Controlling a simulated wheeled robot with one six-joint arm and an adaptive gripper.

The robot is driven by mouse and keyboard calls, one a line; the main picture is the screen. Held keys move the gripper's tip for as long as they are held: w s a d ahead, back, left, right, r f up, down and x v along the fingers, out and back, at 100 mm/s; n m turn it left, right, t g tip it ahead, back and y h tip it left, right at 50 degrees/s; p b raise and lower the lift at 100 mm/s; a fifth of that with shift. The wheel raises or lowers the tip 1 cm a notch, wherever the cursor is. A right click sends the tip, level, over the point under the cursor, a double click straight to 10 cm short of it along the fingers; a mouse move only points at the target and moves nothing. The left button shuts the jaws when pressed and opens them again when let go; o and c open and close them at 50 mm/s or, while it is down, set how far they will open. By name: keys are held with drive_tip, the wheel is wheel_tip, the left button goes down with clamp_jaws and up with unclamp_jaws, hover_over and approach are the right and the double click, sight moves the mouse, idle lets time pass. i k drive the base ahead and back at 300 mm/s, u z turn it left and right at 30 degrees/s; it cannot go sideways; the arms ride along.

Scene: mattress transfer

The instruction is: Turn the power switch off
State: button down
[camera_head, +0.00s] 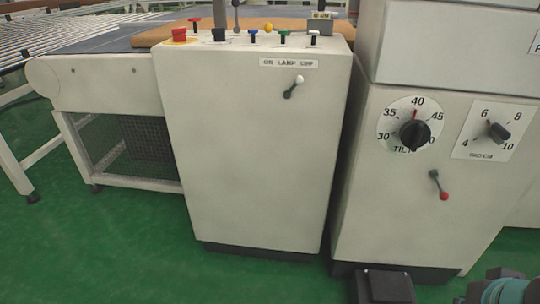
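A small lever with a white knob (299,79) is on the front of the middle cabinet, under a label (289,63) that seems to read "ON LAMP OFF". Its knob tilts up and to the right. A second lever with a red knob (444,196) is on the right cabinet, below the dials. It points down and slightly right. No readable label marks either one as the power switch. A teal part of my arm (508,291) shows in the bottom right corner. My gripper's fingers are not in view, and nothing is seen touching either lever.
The middle cabinet (235,150) has a red button (179,34) and several coloured toggles on top. The right cabinet has a tilt dial (414,134) and a smaller dial (498,132). A roller conveyor (75,28) is at upper left. Green floor (110,250) is clear in front.

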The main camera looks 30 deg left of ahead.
sight(178, 35)
drive_tip(key=z, duration=0.25)
drive_tip(key=k, duration=0.35)
drive_tip(key=u, duration=0.8)
drive_tip(key=i, duration=0.2)
drive_tip(key=u, duration=1.1)
drive_tip(key=k, duration=0.6)
drive_tip(key=u, duration=0.65)
drive_tip(key=i, duration=1.35)
drive_tip(key=z, duration=0.4)
